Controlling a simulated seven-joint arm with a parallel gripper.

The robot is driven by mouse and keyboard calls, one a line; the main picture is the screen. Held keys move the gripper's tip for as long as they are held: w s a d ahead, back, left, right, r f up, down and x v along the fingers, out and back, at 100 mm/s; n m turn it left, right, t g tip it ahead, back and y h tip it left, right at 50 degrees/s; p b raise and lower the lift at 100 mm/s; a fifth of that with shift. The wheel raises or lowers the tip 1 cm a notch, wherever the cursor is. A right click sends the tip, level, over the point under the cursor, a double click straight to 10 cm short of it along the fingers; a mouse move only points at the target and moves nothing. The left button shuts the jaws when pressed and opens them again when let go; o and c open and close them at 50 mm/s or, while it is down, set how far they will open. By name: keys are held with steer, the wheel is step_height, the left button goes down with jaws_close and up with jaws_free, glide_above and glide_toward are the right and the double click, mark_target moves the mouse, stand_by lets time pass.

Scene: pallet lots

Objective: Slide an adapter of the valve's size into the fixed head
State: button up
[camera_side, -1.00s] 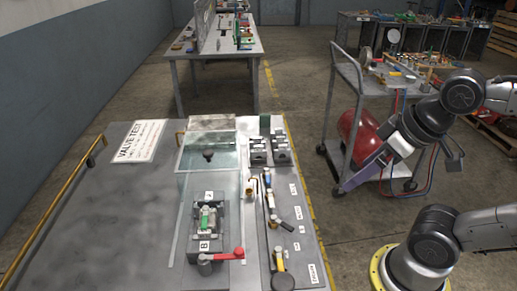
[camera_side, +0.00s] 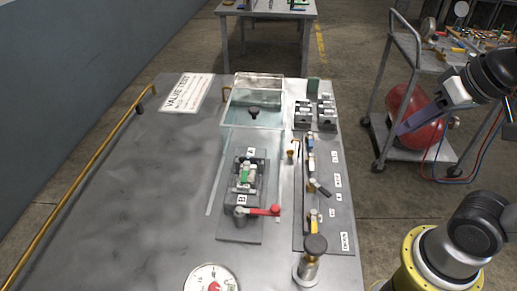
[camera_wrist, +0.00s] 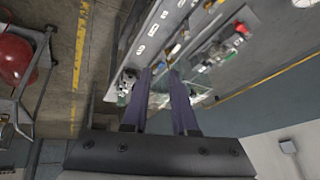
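A small valve with a green body (camera_side: 245,178) sits in a metal fixture (camera_side: 254,232) between labels A and B. A red lever (camera_side: 264,210) is beside label B. Two grey notched blocks (camera_side: 302,115) (camera_side: 326,113) stand at the back right of the bench. I cannot tell which part is the fixed head or which pieces are adapters. My gripper (camera_side: 398,131) is out to the right of the bench, in front of the red tank. In the wrist view its two purple fingers (camera_wrist: 160,75) are apart, with nothing visibly held between them.
A labelled tool panel (camera_side: 325,225) holds several small tools along the bench's right side. A clear cover (camera_side: 255,90) with a black knob stands behind the fixture. A gauge (camera_side: 212,279) and a black-capped post (camera_side: 313,262) are at the front.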

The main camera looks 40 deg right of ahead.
steer(key=w+r+m, duration=0.1)
steer(key=w, duration=0.1)
steer(key=w+a+r+m, duration=0.1)
steer(key=w+r, duration=0.1)
steer(key=w, duration=0.1)
steer(key=w+r+m+g, duration=0.1)
steer(key=w, duration=0.1)
steer(key=shift+w+a+r, duration=0.2)
steer(key=shift+a+r, duration=0.05)
steer(key=shift+a, duration=0.05)
jaws_close()
steer(key=w+a+f+m+g, duration=0.25)
steer(key=w+a, duration=0.25)
steer(key=w, duration=0.4)
steer(key=w+a+f+m+g, duration=0.1)
steer(key=w+a+f, duration=0.25)
steer(key=w, duration=0.45)
steer(key=shift+n+g, duration=0.65)
steer(key=w+a+f, duration=0.1)
steer(key=a+f, duration=0.1)
steer(key=f, duration=0.3)
steer(key=w+a+f, duration=0.1)
steer(key=a+f, duration=0.1)
steer(key=f, duration=0.4)
steer(key=a+f, duration=0.2)
steer(key=f, duration=0.4)
steer(key=shift+w+f, duration=0.25)
steer(key=shift+w, duration=0.15)
